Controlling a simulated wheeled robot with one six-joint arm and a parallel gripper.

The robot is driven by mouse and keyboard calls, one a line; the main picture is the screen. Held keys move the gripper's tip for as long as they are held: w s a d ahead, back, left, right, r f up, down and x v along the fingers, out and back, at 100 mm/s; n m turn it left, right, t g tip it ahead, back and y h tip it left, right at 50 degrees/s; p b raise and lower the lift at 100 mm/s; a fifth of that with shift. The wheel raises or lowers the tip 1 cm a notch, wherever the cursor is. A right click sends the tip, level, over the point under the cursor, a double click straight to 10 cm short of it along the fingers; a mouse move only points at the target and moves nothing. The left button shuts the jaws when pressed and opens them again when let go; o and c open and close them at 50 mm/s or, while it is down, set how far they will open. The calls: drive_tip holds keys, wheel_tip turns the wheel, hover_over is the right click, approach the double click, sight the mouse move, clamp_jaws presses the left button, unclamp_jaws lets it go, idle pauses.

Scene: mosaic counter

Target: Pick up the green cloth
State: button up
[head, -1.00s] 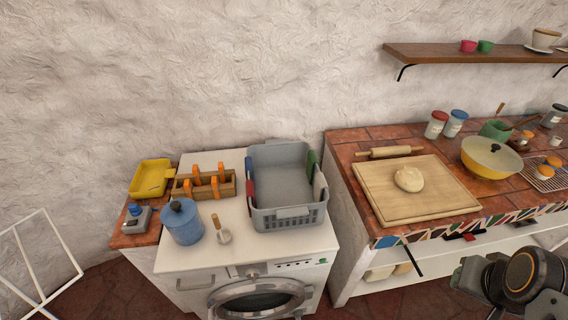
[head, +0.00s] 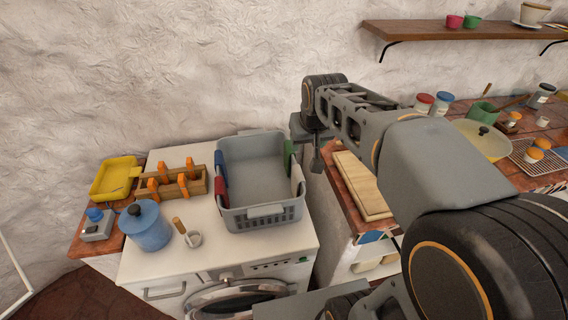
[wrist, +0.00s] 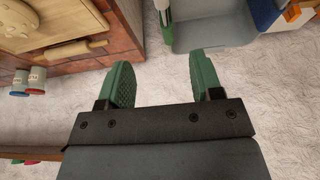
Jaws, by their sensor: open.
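The green cloth (head: 290,156) hangs over the right wall of the grey basket (head: 264,213), near its back corner, in the head view. In the wrist view the green cloth (wrist: 166,28) is a narrow strip over the basket wall, ahead of the fingers. My gripper (wrist: 161,78) has its two green-padded fingers wide apart, with nothing between them. It is apart from the cloth, and in the head view it is to the right of the basket.
Blue (head: 221,168) and red (head: 222,187) cloths hang on the basket's left wall, and a pale cloth (head: 298,180) hangs in front of the green one. A blue canister (head: 146,227) and wooden caddy (head: 180,183) stand left. The wall is close behind.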

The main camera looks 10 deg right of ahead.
drive_tip(key=b, duration=0.2)
approach(290, 147)
drive_tip(key=x, duration=0.5)
drive_tip(key=shift+w+a+r, duration=0.1)
drive_tip(key=shift+a, duration=0.05)
drive_tip(key=shift+p+x, duration=0.8)
drive_tip(key=shift+x, duration=2.6)
drive_tip(key=c, duration=1)
